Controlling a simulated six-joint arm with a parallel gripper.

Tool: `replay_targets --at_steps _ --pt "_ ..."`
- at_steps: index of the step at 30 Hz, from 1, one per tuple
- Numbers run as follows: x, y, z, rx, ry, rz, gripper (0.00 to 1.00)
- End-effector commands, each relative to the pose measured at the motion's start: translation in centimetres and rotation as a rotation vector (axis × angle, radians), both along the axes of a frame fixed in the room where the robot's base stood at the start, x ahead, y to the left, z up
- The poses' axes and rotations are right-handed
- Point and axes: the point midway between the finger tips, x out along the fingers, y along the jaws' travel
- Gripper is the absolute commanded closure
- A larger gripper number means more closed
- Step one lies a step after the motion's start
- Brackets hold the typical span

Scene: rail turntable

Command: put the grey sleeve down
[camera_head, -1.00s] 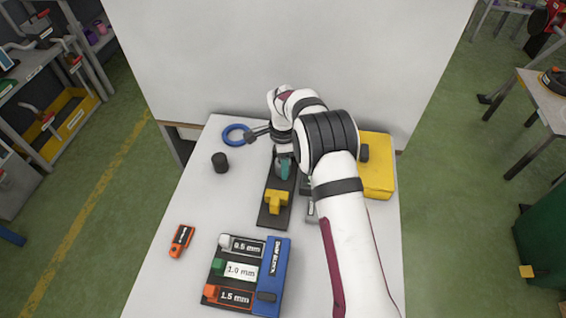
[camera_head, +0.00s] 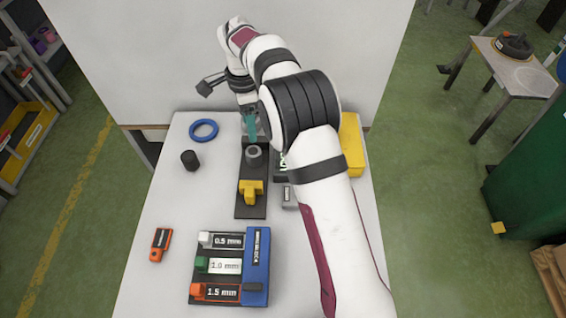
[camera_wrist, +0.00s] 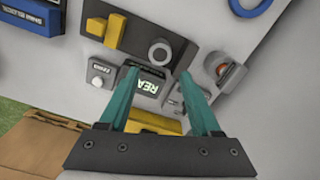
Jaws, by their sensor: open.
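The grey sleeve (camera_head: 254,155) is a short ring standing upright on the dark rail (camera_head: 250,211), behind a yellow block (camera_head: 251,188). In the wrist view the sleeve (camera_wrist: 161,52) shows its round open top, with nothing between the fingers. My gripper (camera_head: 250,130) has teal fingers and hangs just behind and above the sleeve, apart from it. In the wrist view my gripper (camera_wrist: 158,72) is spread wide and empty. What lies under the sleeve is hidden.
A blue ring (camera_head: 204,130) and black cylinder (camera_head: 190,160) lie left of the rail. In front are an orange tool (camera_head: 160,244) and the shim block (camera_head: 257,265). A yellow box (camera_head: 352,145) is at right.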

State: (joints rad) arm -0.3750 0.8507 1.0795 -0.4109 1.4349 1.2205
Motion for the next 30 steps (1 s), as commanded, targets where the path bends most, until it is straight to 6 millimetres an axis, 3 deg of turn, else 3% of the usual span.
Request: replay_targets --at_steps 2,4,7,9,11,12,15,18,22,30 --pt "-0.2 -0.3 0.4 0.002 0.001 0.007 0.35" --pt "-1.3 -1.7 2.3 0.010 0.001 0.044 0.35" --pt "-5.6 -5.7 6.9 0.036 0.006 0.165 0.35" --pt "-10.7 -9.1 9.8 0.060 0.007 0.281 0.35" --pt "-15.8 -11.5 11.3 0.082 0.002 0.385 0.35" --pt "-19.4 -12.8 11.7 0.098 -0.003 0.451 0.35" --pt "-27.4 -14.8 10.9 0.128 -0.020 0.603 0.35" --pt "-32.6 -15.4 9.2 0.148 -0.035 0.708 0.35" --pt "-35.2 -15.6 7.9 0.157 -0.044 0.768 0.35" --pt "-35.4 -15.5 7.8 0.159 -0.042 0.774 0.35"
